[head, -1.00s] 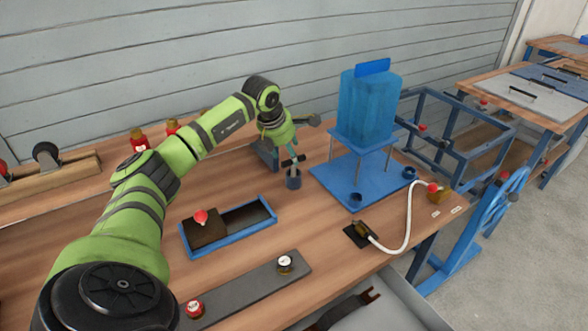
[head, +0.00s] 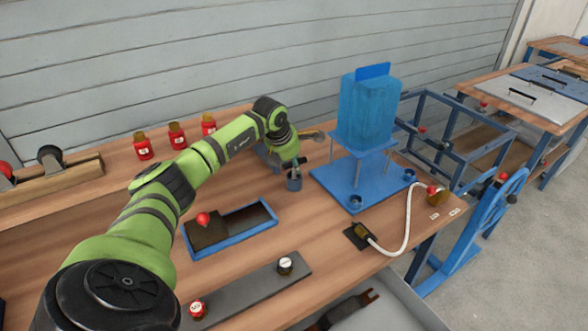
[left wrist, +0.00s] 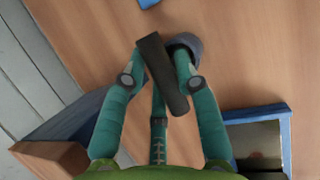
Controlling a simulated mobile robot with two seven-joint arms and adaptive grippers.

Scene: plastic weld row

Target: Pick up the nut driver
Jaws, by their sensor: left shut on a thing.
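The nut driver (left wrist: 163,75) shows in the left wrist view as a dark bar handle lying slantwise between my left fingers. In the head view only a little of it shows, above a small grey-blue cup (head: 294,184) on the bench. The cup also shows in the left wrist view (left wrist: 188,43), partly behind the handle and a finger. My left gripper (head: 298,162) is just above the cup, shut on the handle; it also shows in the left wrist view (left wrist: 160,80). Whether the driver's lower end is in the cup is hidden. My right gripper is not in view.
A blue stand with a translucent blue tank (head: 367,110) is close on the right. A blue-rimmed tray (head: 232,243) lies in front. A white hose (head: 408,220) curves at the right. Red bottles (head: 177,136) stand at the back left. Bare bench (head: 300,225) lies in front of the cup.

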